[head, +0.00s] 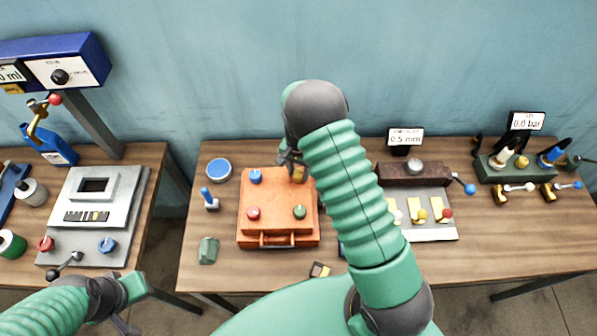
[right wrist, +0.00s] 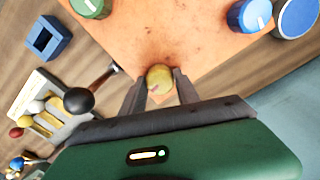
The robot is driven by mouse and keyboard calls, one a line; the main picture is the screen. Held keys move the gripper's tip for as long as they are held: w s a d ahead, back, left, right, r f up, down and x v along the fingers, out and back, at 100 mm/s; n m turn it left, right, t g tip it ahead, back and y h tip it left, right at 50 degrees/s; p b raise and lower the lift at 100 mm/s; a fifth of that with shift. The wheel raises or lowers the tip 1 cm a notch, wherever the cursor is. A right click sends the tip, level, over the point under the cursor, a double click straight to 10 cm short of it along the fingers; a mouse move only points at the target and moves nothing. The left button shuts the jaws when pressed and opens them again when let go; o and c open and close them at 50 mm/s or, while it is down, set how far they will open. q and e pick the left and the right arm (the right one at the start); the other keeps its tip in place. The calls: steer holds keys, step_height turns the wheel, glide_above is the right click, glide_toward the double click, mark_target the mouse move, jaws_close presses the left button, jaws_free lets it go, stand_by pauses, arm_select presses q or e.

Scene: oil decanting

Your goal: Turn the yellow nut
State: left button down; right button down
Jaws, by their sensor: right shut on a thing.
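The yellow nut (right wrist: 159,76) sits near a corner of the orange box (head: 277,222), on its top face. My right gripper (right wrist: 158,83) has its two fingers on either side of the nut and is shut on it. In the head view the right gripper (head: 292,161) is at the box's far right corner, and only part of the nut (head: 299,173) shows beneath it. My left gripper (head: 125,325) is at the lower left, cut by the frame edge, and its jaws are unclear.
The box also carries a blue knob (head: 255,177), a red knob (head: 253,213) and a green knob (head: 300,212). A round blue-topped thing (head: 218,170) and a blue-handled tool (head: 209,199) stand to its left. A panel with yellow parts (head: 433,232) lies to the right.

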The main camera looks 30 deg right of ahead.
mark_target(297, 172)
steer(key=m, duration=0.3)
steer(key=shift+w+r+m, duration=0.15)
steer(key=shift+m, duration=2.05)
steer(key=shift+w, duration=0.1)
steer(key=c, duration=1.1)
jaws_free()
steer(key=shift+o, duration=1)
step_height(297, 172, up, 17)
steer(key=b, duration=0.3)
